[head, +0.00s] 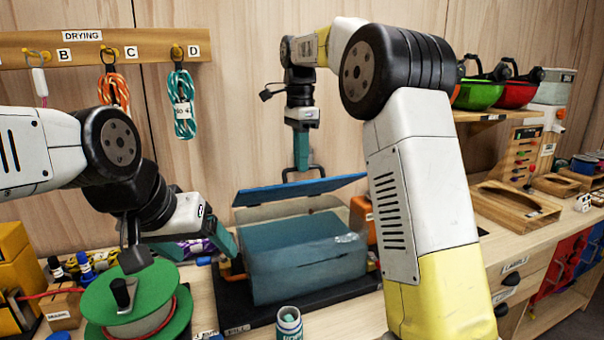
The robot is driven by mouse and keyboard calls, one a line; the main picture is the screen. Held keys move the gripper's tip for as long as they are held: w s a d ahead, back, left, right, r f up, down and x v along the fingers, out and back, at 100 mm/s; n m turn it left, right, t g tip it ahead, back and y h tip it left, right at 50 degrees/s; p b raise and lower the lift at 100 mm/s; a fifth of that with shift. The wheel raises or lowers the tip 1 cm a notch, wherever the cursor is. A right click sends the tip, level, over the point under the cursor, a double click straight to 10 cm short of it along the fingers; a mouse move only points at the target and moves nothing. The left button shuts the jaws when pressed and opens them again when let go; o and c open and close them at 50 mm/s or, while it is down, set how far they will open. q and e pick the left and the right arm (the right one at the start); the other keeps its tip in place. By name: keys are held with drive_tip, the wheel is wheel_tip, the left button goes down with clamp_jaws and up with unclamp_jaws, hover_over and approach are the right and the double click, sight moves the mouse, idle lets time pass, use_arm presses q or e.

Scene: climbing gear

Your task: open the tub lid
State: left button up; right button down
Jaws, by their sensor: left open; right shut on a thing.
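The tub (305,262) is a blue-grey box on a dark base at the middle of the bench. Its blue lid (270,194) is raised at a slight tilt above the back of the tub, with a gap between the lid's front edge and the tub. My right gripper (301,165) points down and is shut on the lid's dark handle (318,172). My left gripper (190,246) is open and empty at the tub's left, beside and a little above the bench. Its far finger is partly hidden. The lid's right end is close behind my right forearm.
A green spool (108,302) stands at the front left and a small labelled pot (289,322) in front of the tub. Cord coils (184,108) hang on the drying rack (150,46). Helmets (478,94) sit on a shelf at right. A wooden tray (515,207) lies on the right bench.

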drive_tip(key=shift+w+a+r, duration=0.1)
drive_tip(key=shift+w+a, duration=0.2)
drive_tip(key=shift+w, duration=0.4)
drive_tip(key=c, duration=1.5)
unclamp_jaws()
drive_tip(key=shift+w, duration=0.15)
drive_tip(key=shift+r, duration=0.1)
wheel_tip(320, 180, up, 8)
drive_tip(key=shift+w, duration=0.15)
drive_tip(key=shift+f, duration=0.2)
